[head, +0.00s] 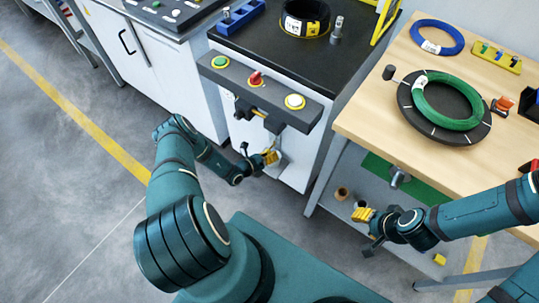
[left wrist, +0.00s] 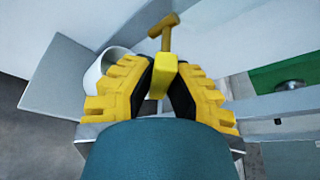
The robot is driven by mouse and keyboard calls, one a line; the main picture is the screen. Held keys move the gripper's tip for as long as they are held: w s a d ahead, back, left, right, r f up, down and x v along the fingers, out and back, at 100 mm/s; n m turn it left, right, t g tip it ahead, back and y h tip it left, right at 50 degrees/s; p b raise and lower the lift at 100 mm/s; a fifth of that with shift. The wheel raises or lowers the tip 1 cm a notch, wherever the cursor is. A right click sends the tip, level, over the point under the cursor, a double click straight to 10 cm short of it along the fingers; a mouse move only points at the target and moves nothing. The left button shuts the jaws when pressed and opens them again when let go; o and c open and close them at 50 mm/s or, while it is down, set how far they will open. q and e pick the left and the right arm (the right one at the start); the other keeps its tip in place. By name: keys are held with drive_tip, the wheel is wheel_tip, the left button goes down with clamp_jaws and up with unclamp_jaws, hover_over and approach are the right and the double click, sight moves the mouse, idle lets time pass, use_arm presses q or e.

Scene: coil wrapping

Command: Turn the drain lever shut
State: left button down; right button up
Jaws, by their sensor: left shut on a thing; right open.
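My left gripper (head: 270,157) is at the front of the white cabinet, below the button panel. In the left wrist view its yellow fingers (left wrist: 160,88) are shut on the yellow grip of the drain lever (left wrist: 162,72). A brass-coloured stem with a crosspiece (left wrist: 165,28) rises beyond the grip. In the head view the lever is too small and covered to tell its angle. My right gripper (head: 363,214) is open and empty, beside the wooden table's lower shelf.
The button panel (head: 232,77) overhangs my left gripper. A white round rim (left wrist: 97,72) lies left of the lever. The wooden table (head: 365,118) carries a green coil (head: 420,103) on a dark disc and a blue coil (head: 414,31). A black-and-yellow coil (head: 287,20) sits on the dark worktop.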

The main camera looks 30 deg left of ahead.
use_arm(q)
drive_tip(key=n, duration=0.1)
drive_tip(key=n+h, duration=0.1)
drive_tip(key=r+n+t+h, duration=0.1)
drive_tip(key=n, duration=0.1)
drive_tip(key=shift+d, duration=0.35)
drive_tip(key=shift+d+r+n+t+h, duration=0.1)
drive_tip(key=shift+r+n+t+h, duration=0.2)
drive_tip(key=shift+n, duration=0.7)
drive_tip(key=shift+d+r+n+t+h, duration=0.15)
drive_tip(key=shift+n+t+h, duration=0.2)
drive_tip(key=shift+n, duration=0.65)
drive_tip(key=shift+a, duration=0.1)
drive_tip(key=c, duration=0.9)
unclamp_jaws()
drive_tip(key=shift+c, duration=0.2)
drive_tip(key=v, duration=1.2)
